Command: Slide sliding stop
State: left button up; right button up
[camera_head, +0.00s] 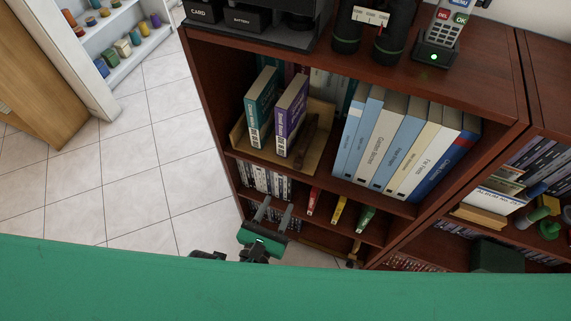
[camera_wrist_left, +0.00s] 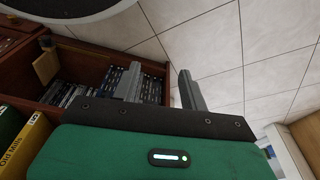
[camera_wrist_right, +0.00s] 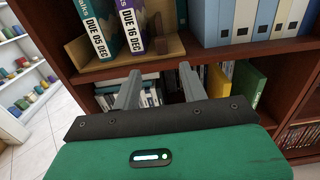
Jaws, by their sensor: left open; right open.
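A light wooden rack (camera_head: 238,133) sits on the upper shelf, holding a teal book (camera_head: 259,106) and a purple book (camera_head: 290,114) upright. A dark brown wooden piece (camera_head: 306,137), apparently the sliding stop, stands in the rack just right of the purple book. It shows partly in the right wrist view (camera_wrist_right: 158,32). My right gripper (camera_head: 277,205) is open and empty, below and in front of the rack. In the right wrist view its fingers (camera_wrist_right: 158,72) point toward the shelf. My left gripper (camera_wrist_left: 160,72) is open and empty, away from the rack; I cannot make it out in the head view.
Large binders (camera_head: 393,137) fill the shelf right of the rack. Discs (camera_head: 266,180) and small coloured books (camera_head: 340,210) stand on the shelf below. Binoculars and a phone (camera_head: 438,40) stand on top. A tiled floor (camera_head: 150,150) lies open at left.

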aim_at(297, 166)
jog(key=x, duration=1.2)
jog(key=shift+w+d+f, duration=0.1)
jog(key=shift+w+d, duration=0.1)
jog(key=shift+w, duration=0.15)
jog(key=shift+c, duration=0.4)
grip_shut()
